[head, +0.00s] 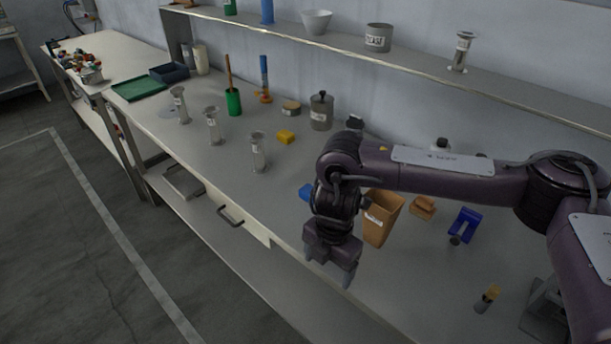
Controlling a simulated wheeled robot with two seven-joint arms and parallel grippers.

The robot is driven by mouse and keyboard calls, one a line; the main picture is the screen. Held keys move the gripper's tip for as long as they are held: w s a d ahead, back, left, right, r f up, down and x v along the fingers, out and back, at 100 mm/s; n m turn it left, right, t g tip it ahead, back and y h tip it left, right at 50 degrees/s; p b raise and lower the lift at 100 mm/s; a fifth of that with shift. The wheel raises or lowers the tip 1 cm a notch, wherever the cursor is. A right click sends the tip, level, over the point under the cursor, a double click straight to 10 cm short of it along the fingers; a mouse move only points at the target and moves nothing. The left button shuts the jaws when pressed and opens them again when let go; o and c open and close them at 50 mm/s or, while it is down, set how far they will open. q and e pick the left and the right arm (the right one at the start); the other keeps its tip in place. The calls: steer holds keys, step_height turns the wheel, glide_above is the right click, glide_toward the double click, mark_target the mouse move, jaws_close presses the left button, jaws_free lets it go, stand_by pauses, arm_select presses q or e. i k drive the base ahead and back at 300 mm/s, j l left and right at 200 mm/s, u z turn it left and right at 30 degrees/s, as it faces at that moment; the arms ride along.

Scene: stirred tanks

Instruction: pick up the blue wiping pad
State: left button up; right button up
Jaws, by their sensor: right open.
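A small blue block (306,193), which looks like the wiping pad, lies on the bench just left of my right wrist. The wrist hides part of it. My right gripper (329,270) points down near the bench's front edge, nearer the front than the blue block and apart from it. Its two fingers are spread and nothing shows between them. My left gripper is out of view.
A tan bin (381,218) stands right behind my right wrist. A blue bracket-like piece (465,224) is further right. A yellow block (285,136) and glass cylinders (257,152) stand further left. A shelf (400,65) runs above the bench's back.

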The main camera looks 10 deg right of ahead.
mark_target(304, 192)
steer(key=i, duration=1.05)
